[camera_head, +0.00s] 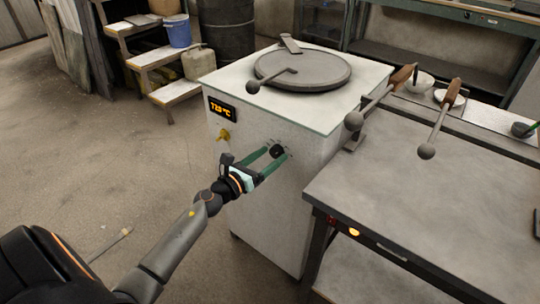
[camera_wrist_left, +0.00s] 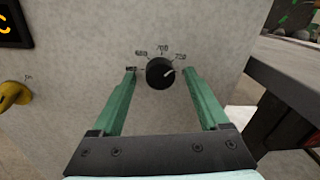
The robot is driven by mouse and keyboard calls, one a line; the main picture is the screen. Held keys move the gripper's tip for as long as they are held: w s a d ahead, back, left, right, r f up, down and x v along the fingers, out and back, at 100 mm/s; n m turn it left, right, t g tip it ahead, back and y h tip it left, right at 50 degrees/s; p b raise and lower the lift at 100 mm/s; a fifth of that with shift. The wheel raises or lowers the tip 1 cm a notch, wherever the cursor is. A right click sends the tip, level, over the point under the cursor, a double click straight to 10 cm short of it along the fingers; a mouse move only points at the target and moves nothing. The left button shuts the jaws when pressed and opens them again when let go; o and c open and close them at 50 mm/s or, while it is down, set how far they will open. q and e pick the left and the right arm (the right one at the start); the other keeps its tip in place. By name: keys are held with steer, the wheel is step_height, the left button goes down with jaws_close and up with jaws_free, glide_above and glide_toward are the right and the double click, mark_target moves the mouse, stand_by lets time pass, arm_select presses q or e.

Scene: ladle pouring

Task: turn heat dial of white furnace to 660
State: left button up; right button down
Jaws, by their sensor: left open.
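The white furnace (camera_head: 262,190) stands in the middle of the head view with a round lid on top. Its orange display (camera_head: 222,108) appears to read 720 °C. The black heat dial (camera_head: 277,151) is on its front face. My left gripper (camera_head: 276,153) is open, with one green finger on each side of the dial. Both fingers look apart from the dial. My right gripper is not in view.
A yellow knob (camera_head: 223,134) sits below the display. A metal table (camera_head: 430,195) stands close on the right, with ladles (camera_head: 438,120) near its back edge. Steps with a blue bucket (camera_head: 178,31) are behind left. The floor left of the furnace is mostly clear.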

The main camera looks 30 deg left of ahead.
arm_select(q)
steer(key=shift+w, duration=0.2)
jaws_close()
stand_by(0.6)
